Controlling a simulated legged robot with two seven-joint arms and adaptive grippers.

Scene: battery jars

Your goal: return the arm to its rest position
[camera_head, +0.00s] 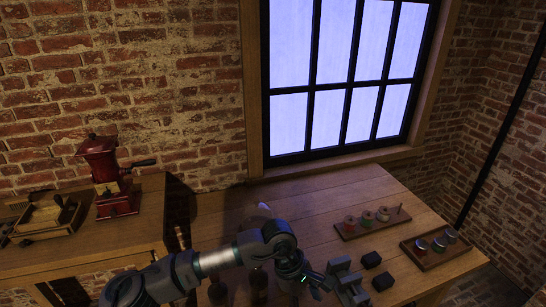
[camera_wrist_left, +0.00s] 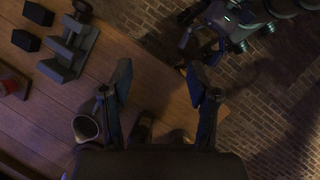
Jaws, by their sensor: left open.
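My left gripper (camera_head: 318,287) is over the near edge of the wooden table, just left of a grey metal stand, at the end of my left arm. In the left wrist view the left gripper (camera_wrist_left: 160,100) has its two dark fingers wide apart with nothing between them.
The grey stand (camera_head: 345,281) and two black blocks (camera_head: 371,260) (camera_head: 383,281) sit beside the gripper. Dark jars (camera_head: 258,279) stand below my arm. A red grinder (camera_head: 104,160) is on the left cabinet.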

